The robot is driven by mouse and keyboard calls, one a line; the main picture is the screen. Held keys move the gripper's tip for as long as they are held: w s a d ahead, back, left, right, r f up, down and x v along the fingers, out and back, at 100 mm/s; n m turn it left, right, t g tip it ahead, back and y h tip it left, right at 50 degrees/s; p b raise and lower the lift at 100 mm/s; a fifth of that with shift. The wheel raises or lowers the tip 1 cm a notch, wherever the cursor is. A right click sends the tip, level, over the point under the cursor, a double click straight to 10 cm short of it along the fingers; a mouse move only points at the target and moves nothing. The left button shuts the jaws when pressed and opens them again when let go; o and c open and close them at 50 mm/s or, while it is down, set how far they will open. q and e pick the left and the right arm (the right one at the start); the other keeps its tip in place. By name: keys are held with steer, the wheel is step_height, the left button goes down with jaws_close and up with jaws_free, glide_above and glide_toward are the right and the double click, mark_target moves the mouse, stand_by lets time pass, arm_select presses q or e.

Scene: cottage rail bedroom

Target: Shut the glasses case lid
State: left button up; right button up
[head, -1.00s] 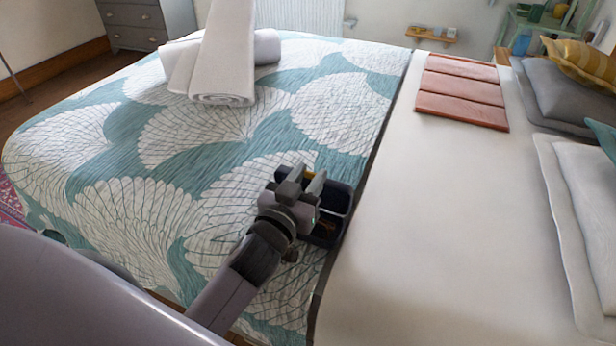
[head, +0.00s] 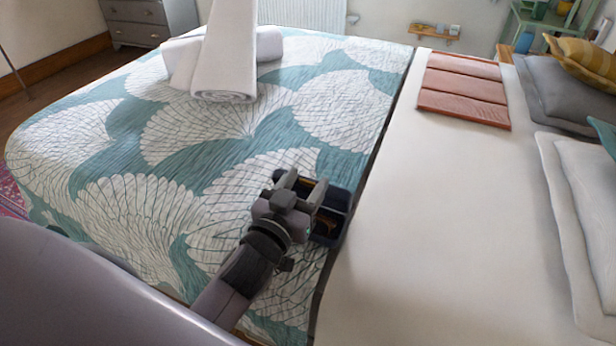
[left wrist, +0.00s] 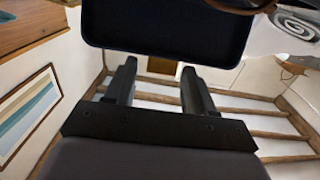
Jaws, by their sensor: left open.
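The dark navy glasses case (head: 338,201) lies open on the bed, near the right edge of the patterned cover. My left gripper partly hides it. Small gold-brown bits show inside, too small to make out. In the left wrist view a dark, rounded panel of the case (left wrist: 165,30) fills the top, with a brown curved piece (left wrist: 238,4), perhaps of glasses, above it. My left gripper (head: 303,184) is open and empty at the left side of the case. Its fingers (left wrist: 158,70) point toward the panel, seemingly just short of it. My right gripper is out of view.
The teal and white bedcover (head: 200,140) is clear left of the case. Rolled white towels (head: 225,70) lie farther back. The bare white sheet (head: 430,220) is to the right, with a folded rust-coloured cloth (head: 465,90) and pillows beyond.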

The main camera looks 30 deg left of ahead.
arm_select(q)
steer(key=s, duration=0.5)
steer(key=shift+s, duration=0.3)
stand_by(0.4)
steer(key=shift+d, duration=0.1)
steer(key=shift+p, duration=0.3)
